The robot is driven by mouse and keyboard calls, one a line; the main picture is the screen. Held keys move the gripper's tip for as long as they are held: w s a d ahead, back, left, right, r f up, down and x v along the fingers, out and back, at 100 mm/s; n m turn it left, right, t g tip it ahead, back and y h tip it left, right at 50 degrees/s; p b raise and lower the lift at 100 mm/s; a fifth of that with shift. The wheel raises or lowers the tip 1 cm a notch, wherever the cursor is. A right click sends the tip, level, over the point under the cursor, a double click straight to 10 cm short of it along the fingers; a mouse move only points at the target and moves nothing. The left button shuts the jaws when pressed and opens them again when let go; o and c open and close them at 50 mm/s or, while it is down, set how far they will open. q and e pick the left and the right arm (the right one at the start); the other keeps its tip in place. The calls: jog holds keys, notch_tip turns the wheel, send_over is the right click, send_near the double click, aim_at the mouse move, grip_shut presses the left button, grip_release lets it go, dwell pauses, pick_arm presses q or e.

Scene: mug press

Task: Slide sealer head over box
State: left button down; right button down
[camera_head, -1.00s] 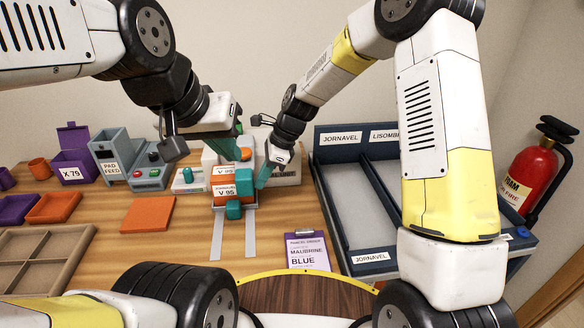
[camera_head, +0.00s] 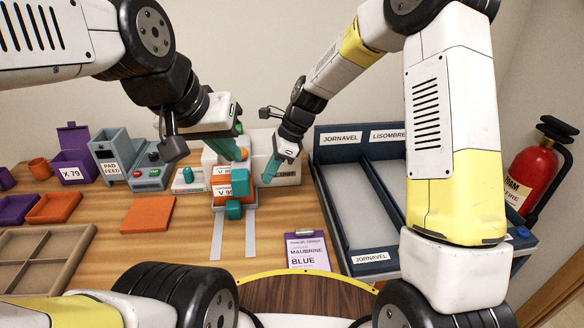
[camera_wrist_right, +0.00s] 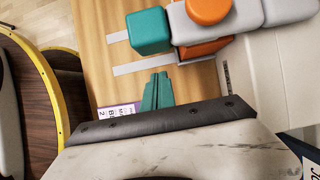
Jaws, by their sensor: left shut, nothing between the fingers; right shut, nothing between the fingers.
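The sealer stands on two grey rails (camera_head: 217,236) on the table. A teal block (camera_head: 234,210) is at its front, and it also shows in the right wrist view (camera_wrist_right: 148,31). There it joins a white body with a round orange knob (camera_wrist_right: 208,9). An orange box (camera_head: 221,190) with a white label sits under and beside these parts, partly covered. My left gripper (camera_head: 236,152) is shut and empty, above and behind the box. My right gripper (camera_head: 268,180) is shut and empty, just right of the sealer and apart from it; its teal fingers (camera_wrist_right: 157,92) are together in the wrist view.
A dark two-lane tray (camera_head: 372,256) stands right of the sealer. A purple clipboard (camera_head: 307,250) lies in front. Left are an orange pad (camera_head: 148,214), a button box (camera_head: 150,173), a pad feeder (camera_head: 113,158) and several bins. The table in front of the rails is clear.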

notch_tip(320, 180, up, 7)
dwell(0.6)
jog(key=shift+r, duration=0.15)
